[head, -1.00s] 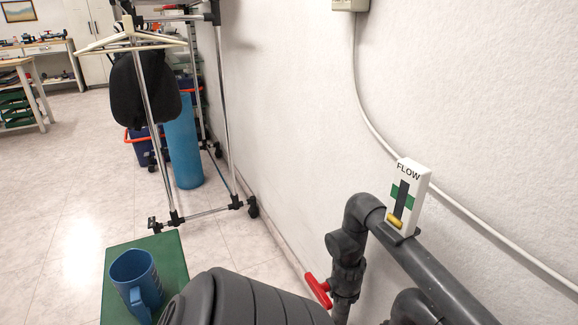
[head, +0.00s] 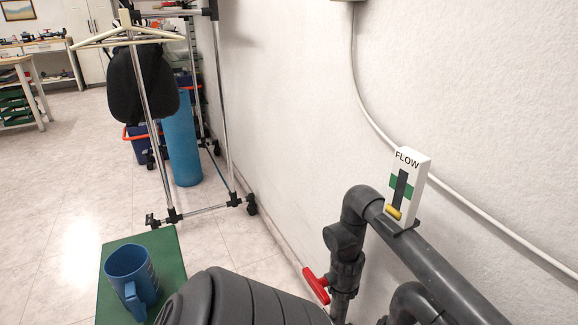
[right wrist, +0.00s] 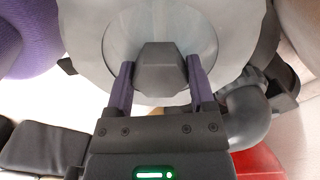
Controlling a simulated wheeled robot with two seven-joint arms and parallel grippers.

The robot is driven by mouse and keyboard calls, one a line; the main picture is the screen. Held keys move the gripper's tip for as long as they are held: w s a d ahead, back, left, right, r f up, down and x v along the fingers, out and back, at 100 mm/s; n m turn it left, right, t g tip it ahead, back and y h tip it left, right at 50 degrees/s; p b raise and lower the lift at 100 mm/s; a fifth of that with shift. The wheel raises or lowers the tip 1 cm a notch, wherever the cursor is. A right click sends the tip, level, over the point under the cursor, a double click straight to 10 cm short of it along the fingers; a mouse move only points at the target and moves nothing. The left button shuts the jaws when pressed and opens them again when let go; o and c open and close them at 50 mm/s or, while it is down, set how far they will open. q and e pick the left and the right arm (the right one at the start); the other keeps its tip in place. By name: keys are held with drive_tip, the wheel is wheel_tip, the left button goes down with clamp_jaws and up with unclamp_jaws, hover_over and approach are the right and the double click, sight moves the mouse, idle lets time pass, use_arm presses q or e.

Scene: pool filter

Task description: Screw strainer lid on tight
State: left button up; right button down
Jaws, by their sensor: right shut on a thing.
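In the right wrist view the strainer lid (right wrist: 190,42) is a round, pale, see-through disc with a grey rim. A dark grey knob (right wrist: 160,68) stands at its middle. My right gripper (right wrist: 161,75) has a purple finger on each side of the knob and is shut on it. The underside of the lid and its thread are hidden, so I cannot tell how tightly it sits. The lid, the right gripper and my left gripper are out of the head view.
A blue jug (head: 128,277) stands on a green surface (head: 170,250). Grey pipes (head: 440,275) run along the wall, with a red valve handle (head: 316,286) and a FLOW indicator (head: 406,185) with a yellow marker. A clothes rack (head: 226,130) stands behind. The floor at left is clear.

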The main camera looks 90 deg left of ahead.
unclamp_jaws()
wheel_tip(320, 180, up, 6)
drive_tip(key=p, duration=0.5)
drive_tip(key=shift+r, duration=0.25)
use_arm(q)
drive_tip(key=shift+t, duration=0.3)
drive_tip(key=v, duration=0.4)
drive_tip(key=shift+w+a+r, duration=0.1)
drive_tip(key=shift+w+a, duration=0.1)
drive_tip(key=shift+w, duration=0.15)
use_arm(e)
drive_tip(key=shift+f, duration=0.2)
